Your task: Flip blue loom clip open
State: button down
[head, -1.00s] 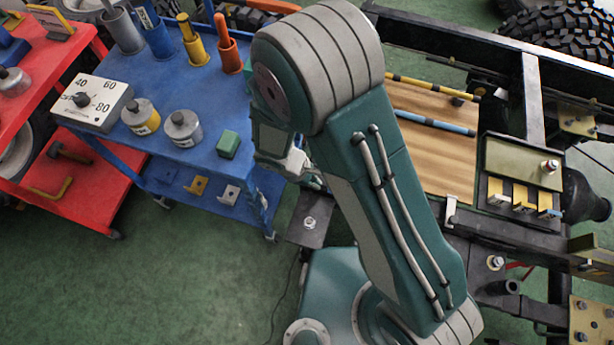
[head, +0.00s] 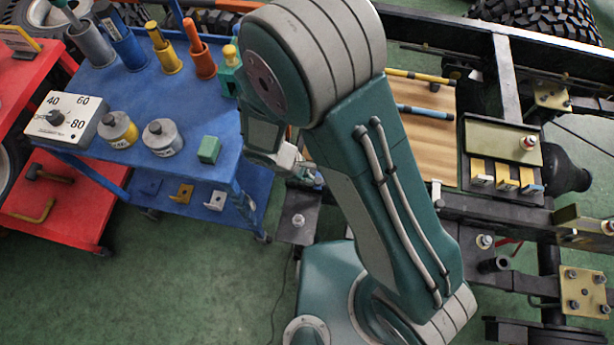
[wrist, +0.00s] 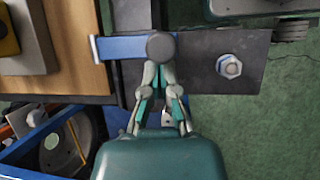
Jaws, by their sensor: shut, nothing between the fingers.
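In the wrist view, a blue bar (wrist: 122,47) with a pale end lies across a dark metal rail beside a wooden board. I take it for the blue loom clip; its right end runs under a round grey knob (wrist: 160,45). My gripper (wrist: 159,70) is shut and empty, its fingertips at the lower edge of the knob. I cannot tell whether they touch it. In the head view, my gripper (head: 308,174) shows small beside the rail, and my arm hides most of the clip there.
A dark plate with a hex bolt (wrist: 230,66) is right of the knob. The wooden board (wrist: 60,55) is left. In the head view, a blue cart (head: 95,85) with pots and jars stands left, and a tray (head: 480,135) with several small clips sits right on the chassis.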

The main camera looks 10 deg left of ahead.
jog(key=shift+w+r+n+g, duration=0.2)
jog(key=shift+r+g, duration=0.2)
jog(key=shift+g, duration=0.2)
jog(key=shift+w+r+n+g, duration=0.15)
jog(key=shift+r+g, duration=0.2)
jog(key=shift+g, duration=0.25)
jog(key=shift+w+r+g, duration=0.15)
jog(key=shift+r+g, duration=0.05)
jog(key=shift+g, duration=0.1)
jog(key=shift+w+d+r+n+g, duration=0.1)
jog(key=shift+w+r+n+g, duration=0.2)
jog(key=shift+g, duration=0.4)
dwell(1.0)
jog(key=shift+r, duration=0.85)
jog(key=shift+s+f, duration=0.1)
